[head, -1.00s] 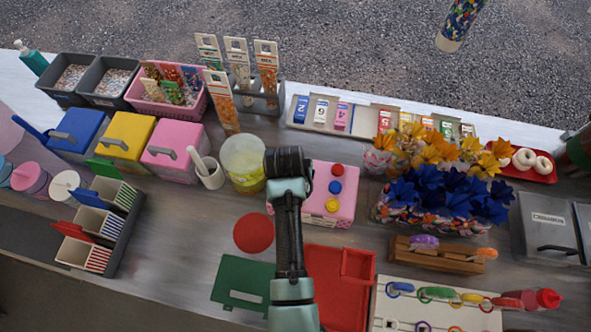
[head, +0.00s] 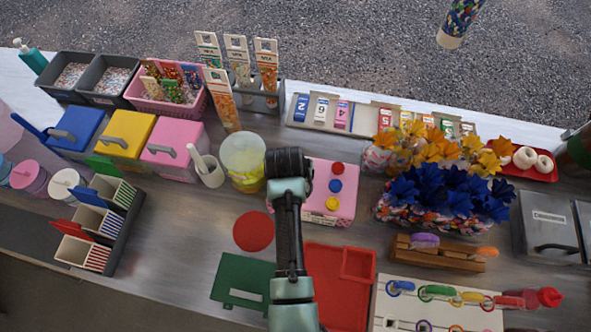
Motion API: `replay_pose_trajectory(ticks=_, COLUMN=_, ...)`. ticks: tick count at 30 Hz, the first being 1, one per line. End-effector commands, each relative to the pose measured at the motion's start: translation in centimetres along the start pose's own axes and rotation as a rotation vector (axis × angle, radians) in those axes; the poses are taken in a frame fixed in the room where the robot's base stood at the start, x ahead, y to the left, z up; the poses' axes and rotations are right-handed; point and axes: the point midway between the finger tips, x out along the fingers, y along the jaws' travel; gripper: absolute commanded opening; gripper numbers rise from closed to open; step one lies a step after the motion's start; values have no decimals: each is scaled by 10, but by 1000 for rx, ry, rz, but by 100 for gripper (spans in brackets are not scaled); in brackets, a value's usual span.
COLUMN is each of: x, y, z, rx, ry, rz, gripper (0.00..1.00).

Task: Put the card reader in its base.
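I cannot pick out a card reader or its base for sure in the head view. A pink box (head: 346,192) with red, blue and yellow round knobs stands just right of my arm, which covers part of its left side. My arm reaches up the middle of the picture over the counter. My gripper's fingers do not show, so I cannot see whether they hold anything.
A red tray (head: 329,290) and a green panel (head: 231,274) lie near the front edge, with a red disc (head: 253,231) behind. A clear tub (head: 243,157) stands left of my arm. Blue flowers (head: 440,190) crowd the right. Bare counter (head: 185,235) shows at the left middle.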

Motion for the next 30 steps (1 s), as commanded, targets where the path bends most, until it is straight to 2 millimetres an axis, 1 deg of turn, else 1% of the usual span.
replay_pose_trajectory(ticks=1, x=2, y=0, z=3, rx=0, ry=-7, rz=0, gripper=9)
replay_pose_trajectory(ticks=2, x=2, y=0, z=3, rx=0, ry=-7, rz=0, gripper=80)
replay_pose_trajectory(ticks=3, x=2, y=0, z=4, rx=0, ry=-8, rz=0, gripper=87)
replay_pose_trajectory(ticks=5, x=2, y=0, z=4, rx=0, ry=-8, rz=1, gripper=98)
replay_pose_trajectory(ticks=6, x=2, y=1, z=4, rx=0, ry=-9, rz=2, gripper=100)
replay_pose_trajectory(ticks=20, x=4, y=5, z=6, rx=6, ry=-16, rz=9, gripper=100)
replay_pose_trajectory(ticks=21, x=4, y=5, z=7, rx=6, ry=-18, rz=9, gripper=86)
replay_pose_trajectory(ticks=23, x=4, y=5, z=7, rx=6, ry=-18, rz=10, gripper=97)
replay_pose_trajectory(ticks=24, x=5, y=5, z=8, rx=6, ry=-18, rz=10, gripper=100)
replay_pose_trajectory(ticks=30, x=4, y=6, z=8, rx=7, ry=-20, rz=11, gripper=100)
